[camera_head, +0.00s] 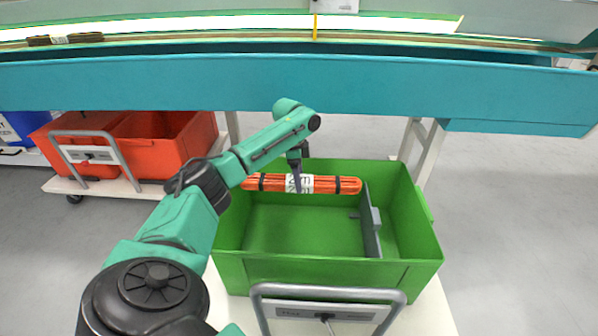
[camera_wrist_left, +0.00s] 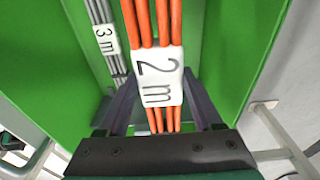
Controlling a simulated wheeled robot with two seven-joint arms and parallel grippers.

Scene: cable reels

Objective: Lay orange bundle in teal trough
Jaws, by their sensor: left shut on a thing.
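The orange bundle (camera_head: 335,185) is a set of straight orange cables with dark ties and a white label. It lies level across the far end of the green crate, apparently at or just above its rim. My left gripper (camera_head: 297,185) is shut on it at the label, which reads "2 m" in the left wrist view; there the bundle (camera_wrist_left: 154,20) runs between the two fingers (camera_wrist_left: 160,95). The teal trough (camera_head: 300,85) runs across the back, beyond and above the crate. My right gripper is not in view.
The green crate (camera_head: 300,268) has a grey divider (camera_head: 371,235) and stands on a pale cart. In the left wrist view a grey bundle (camera_wrist_left: 100,30) labelled "3 m" lies beside the orange one. A dark bundle (camera_head: 65,39) lies at the back left. Red bins (camera_head: 165,145) stand at left.

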